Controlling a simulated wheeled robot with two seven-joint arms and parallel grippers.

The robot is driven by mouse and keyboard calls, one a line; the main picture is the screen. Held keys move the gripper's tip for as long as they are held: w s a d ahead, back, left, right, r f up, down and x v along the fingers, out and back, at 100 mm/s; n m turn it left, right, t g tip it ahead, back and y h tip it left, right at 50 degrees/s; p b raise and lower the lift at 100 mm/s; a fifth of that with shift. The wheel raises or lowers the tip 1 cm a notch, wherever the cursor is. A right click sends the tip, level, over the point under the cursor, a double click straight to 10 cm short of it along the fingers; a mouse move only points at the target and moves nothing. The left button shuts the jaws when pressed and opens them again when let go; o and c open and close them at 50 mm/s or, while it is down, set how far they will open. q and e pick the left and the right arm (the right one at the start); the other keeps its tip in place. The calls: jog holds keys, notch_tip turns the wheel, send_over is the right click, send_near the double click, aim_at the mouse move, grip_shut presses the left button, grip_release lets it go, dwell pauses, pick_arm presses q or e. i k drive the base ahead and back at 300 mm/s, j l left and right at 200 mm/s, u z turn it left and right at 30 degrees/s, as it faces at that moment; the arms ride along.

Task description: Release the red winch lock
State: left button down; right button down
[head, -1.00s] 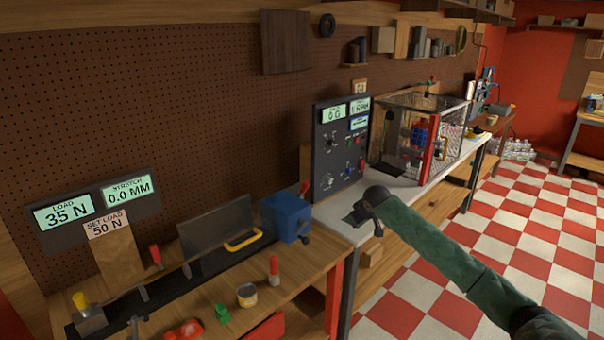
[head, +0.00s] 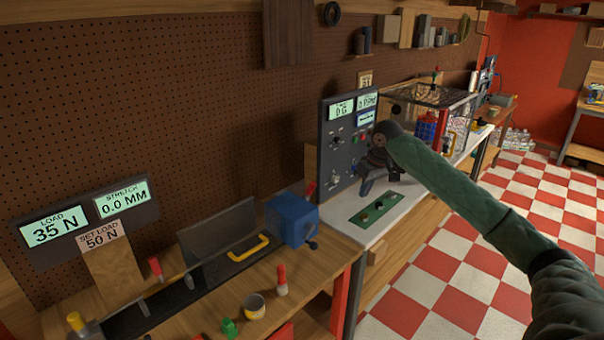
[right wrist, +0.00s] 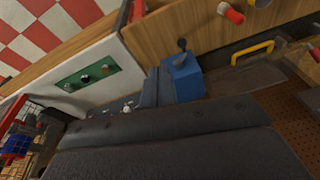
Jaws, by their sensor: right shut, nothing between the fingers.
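The blue winch box (head: 292,220) stands at the right end of the wooden bench, with a dark crank on its right side. A small red lever (head: 310,189) sticks up at its top back corner; I cannot tell its exact setting. The winch also shows in the right wrist view (right wrist: 184,78), with its dark crank knob toward the top. My right gripper (head: 364,192) is shut and empty, in the air in front of the dark control panel, to the right of the winch and apart from it. My left gripper is out of view.
A dark control panel (head: 345,145) stands behind my right gripper. A green plate with knobs (head: 377,208) lies on the white bench. A yellow handle (head: 248,247), a red-topped tool (head: 282,281) and a tin (head: 254,306) are left of or in front of the winch.

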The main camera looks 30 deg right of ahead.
aim_at(311, 189)
jog(key=i, duration=1.15)
